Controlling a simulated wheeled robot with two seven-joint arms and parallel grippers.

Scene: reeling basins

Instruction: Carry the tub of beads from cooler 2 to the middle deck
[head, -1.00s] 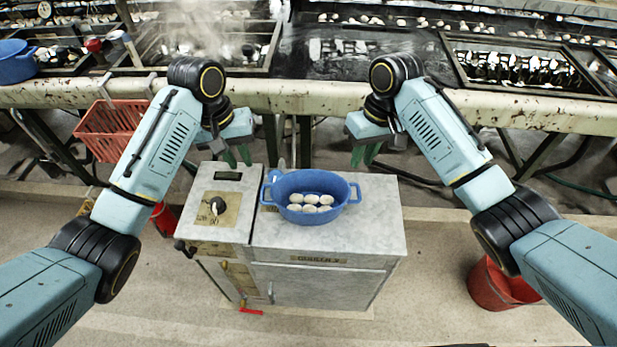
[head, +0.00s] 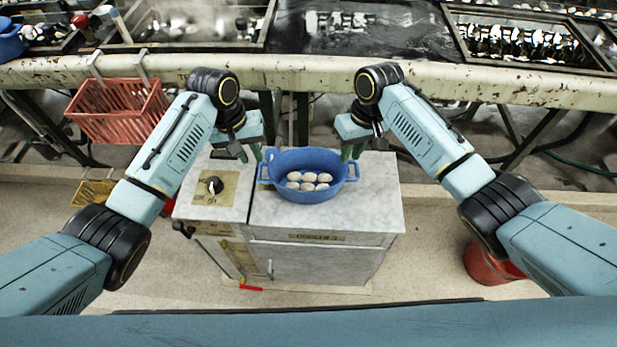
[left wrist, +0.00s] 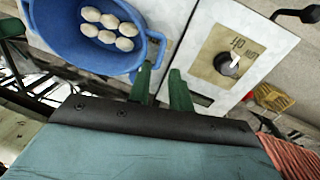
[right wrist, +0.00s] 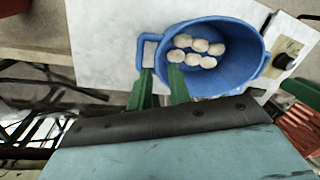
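The blue two-handled tub (head: 308,192) stands upright on the pale top of a metal cabinet (head: 375,205); the label on its front is too small to read. Several white, egg-shaped pieces (head: 309,181) lie in the tub. My left gripper (head: 250,155) is open, its green fingertips close to the tub's left handle; the left wrist view shows the gap (left wrist: 160,75) just short of that handle. My right gripper (head: 352,152) is open by the right handle; the right wrist view shows its fingers (right wrist: 161,78) close to handle and rim. I cannot tell whether they touch.
Behind the cabinet runs a long bench with a rusty pale front rail (head: 300,72). A dark flat deck (head: 360,40) lies between its basins. A red basket (head: 118,110) hangs at the left. A red bucket (head: 488,265) stands on the floor at the right.

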